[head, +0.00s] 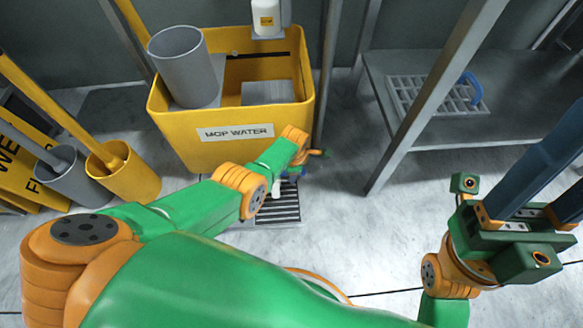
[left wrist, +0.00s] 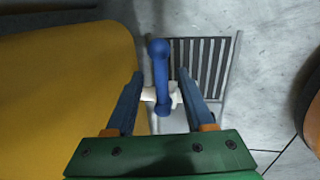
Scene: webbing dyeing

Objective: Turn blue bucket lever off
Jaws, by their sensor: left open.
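The blue lever (left wrist: 160,80) sits on a white valve fitting (left wrist: 150,94) in the left wrist view, beside the yellow bucket (left wrist: 60,90). My left gripper (left wrist: 157,82) is open, with one dark blue finger on each side of the lever. I see a gap at each side of the lever. In the head view, my own left arm hides most of the lever and of that gripper. The yellow bucket (head: 185,148) there carries a "MOP WATER" label. My right gripper (head: 545,180) is at the right, with its fingers apart and their tips out of frame.
A slotted floor drain (head: 280,208) lies below the valve. A grey metal table (head: 480,128) with a wire rack (head: 430,97) stands at the right. A grey cylinder (head: 185,65) stands in the bucket's left part. A yellow mop pot (head: 130,175) is at the left.

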